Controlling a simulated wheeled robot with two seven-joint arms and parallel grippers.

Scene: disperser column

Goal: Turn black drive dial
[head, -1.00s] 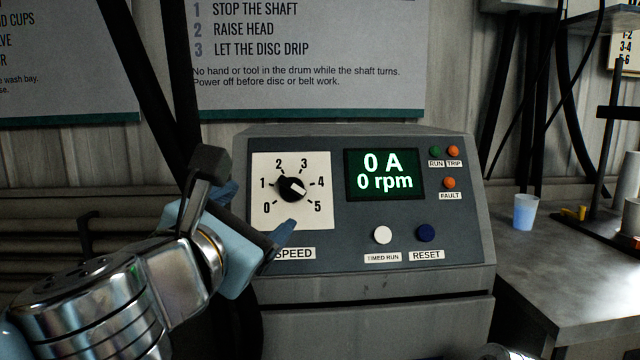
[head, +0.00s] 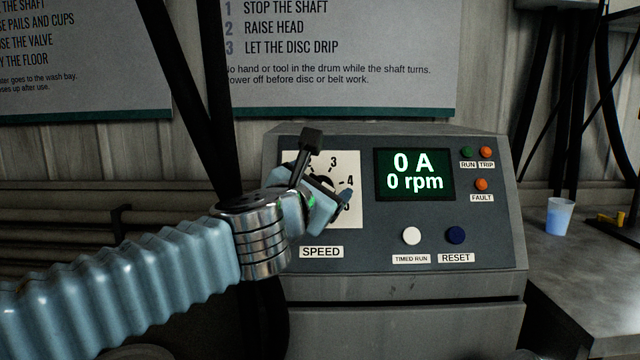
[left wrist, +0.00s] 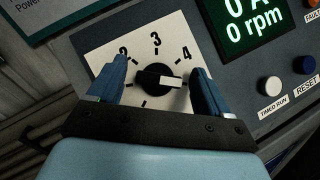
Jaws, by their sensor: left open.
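The black drive dial (left wrist: 153,79) sits on a white scale plate (left wrist: 127,46) and shows clearly in the left wrist view. Its white pointer points right, below the 4. In the head view my gripper mostly covers the dial; part of the white plate (head: 350,160) shows. My left gripper (head: 326,192) is in front of the dial. In the left wrist view its blue fingers (left wrist: 157,88) are open, one on each side of the dial, with gaps between them and the knob. My right gripper is not in view.
The display (head: 414,174) reads 0 A and 0 rpm. A white button (head: 411,236) and a blue button (head: 456,235) sit below it. Green and orange lamps are at the right. A blue cup (head: 559,216) stands on the bench at right.

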